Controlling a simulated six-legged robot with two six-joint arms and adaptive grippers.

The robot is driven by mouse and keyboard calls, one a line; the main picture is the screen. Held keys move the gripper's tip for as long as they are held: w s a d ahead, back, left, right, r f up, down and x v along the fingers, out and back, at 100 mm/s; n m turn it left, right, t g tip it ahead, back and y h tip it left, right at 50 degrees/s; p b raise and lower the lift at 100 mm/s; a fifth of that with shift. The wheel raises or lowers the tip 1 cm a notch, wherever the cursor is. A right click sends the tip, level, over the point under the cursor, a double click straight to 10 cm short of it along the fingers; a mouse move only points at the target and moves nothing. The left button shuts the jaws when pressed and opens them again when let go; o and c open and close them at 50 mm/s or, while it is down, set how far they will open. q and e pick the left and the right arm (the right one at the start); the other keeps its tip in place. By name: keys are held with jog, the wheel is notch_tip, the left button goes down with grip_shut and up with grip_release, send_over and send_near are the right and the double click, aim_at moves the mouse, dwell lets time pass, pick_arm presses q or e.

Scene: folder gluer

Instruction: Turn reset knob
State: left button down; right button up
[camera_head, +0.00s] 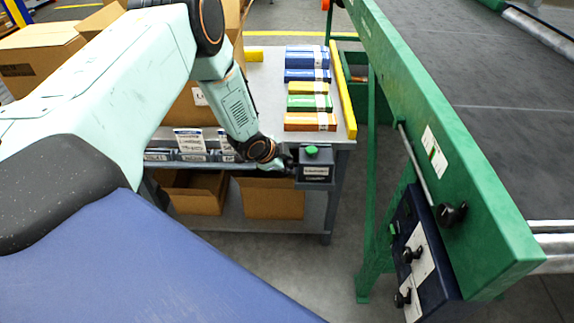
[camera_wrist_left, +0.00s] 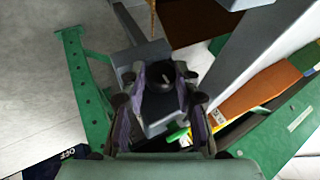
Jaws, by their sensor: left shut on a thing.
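A small dark control box (camera_head: 315,170) with a green button (camera_head: 311,150) on top is fixed at the front right corner of the grey cart. My left gripper (camera_head: 284,162) is at the box's left side in the head view. In the left wrist view, my left gripper (camera_wrist_left: 165,92) has its fingers on both sides of a round black knob (camera_wrist_left: 166,74) with a pale mark, and is shut on it. The knob is hidden in the head view. Its label cannot be read. My right gripper is not in view.
The cart (camera_head: 340,128) bears a row of coloured cartons (camera_head: 307,75), with open cardboard boxes (camera_head: 273,198) on its lower shelf. The green machine frame (camera_head: 470,190) stands at the right, with a dark panel (camera_head: 425,250) carrying black knobs. Grey floor lies between.

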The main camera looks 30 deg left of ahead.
pick_arm(q)
jog(key=shift+w+a+r, duration=0.1)
jog(key=shift+w+r, duration=0.05)
dwell(0.5)
jog(key=c, duration=1.4)
grip_release()
jog(key=shift+o, duration=0.5)
jog(key=shift+g, duration=0.3)
jog(key=v, duration=1.1)
jog(key=shift+s+r, duration=0.2)
jog(key=shift+s, duration=0.15)
